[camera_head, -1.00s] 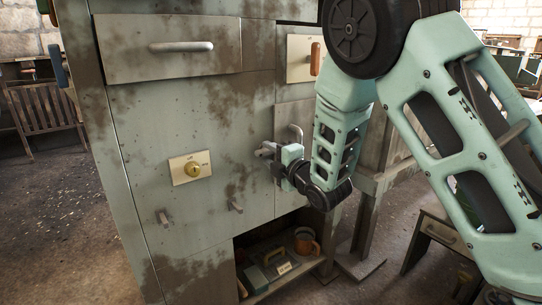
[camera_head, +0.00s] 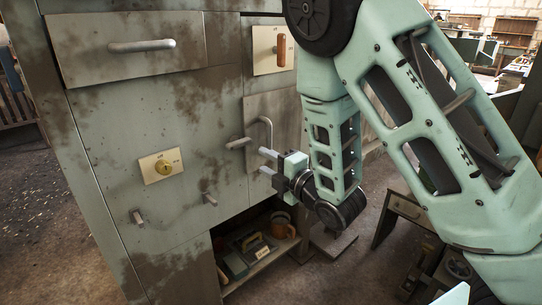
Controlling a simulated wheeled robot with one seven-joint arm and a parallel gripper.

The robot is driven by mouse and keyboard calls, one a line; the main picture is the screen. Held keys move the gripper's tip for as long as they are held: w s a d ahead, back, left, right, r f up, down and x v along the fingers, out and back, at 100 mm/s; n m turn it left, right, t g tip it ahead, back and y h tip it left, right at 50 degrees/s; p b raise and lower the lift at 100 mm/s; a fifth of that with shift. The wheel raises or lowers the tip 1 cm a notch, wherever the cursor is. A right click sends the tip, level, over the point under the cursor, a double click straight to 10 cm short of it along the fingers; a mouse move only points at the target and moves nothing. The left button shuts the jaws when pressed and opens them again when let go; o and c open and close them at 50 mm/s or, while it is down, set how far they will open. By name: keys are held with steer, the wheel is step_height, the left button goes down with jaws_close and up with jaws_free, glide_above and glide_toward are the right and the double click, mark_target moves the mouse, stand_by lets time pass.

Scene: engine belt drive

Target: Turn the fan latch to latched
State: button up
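A grey-green cabinet front fills the left and middle of the view. A short grey lever (camera_head: 238,143) sticks out roughly level from its door, just up and left of my gripper. Which fitting is the fan latch cannot be told, as no label can be read; this lever is the nearest to my fingers. My gripper (camera_head: 265,161) is open, with two grey fingers apart and pointing left toward the cabinet. Nothing shows between them. They appear apart from the lever, though the depth gap is hard to judge.
A bent grey handle (camera_head: 266,131) stands just above my gripper. Below is an open shelf (camera_head: 258,265) holding items.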

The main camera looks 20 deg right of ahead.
steer(key=shift+s+d+p, duration=0.15)
steer(key=shift+s+p, duration=0.35)
stand_by(0.5)
steer(key=s+a+f+m+g+h, duration=0.2)
steer(key=s+a+f+m+g, duration=0.1)
steer(key=s+a+m+g, duration=0.6)
steer(key=s+r+m+g+h+p, duration=0.1)
steer(key=s+r+m+g+h, duration=0.2)
steer(key=s, duration=0.8)
steer(key=s+r+m+g, duration=0.2)
steer(key=s+g, duration=0.3)
steer(key=s, duration=0.5)
step_height(320, 180, up, 20)
steer(key=p, duration=2)
steer(key=shift+a+r, duration=0.15)
steer(key=shift+a, duration=0.05)
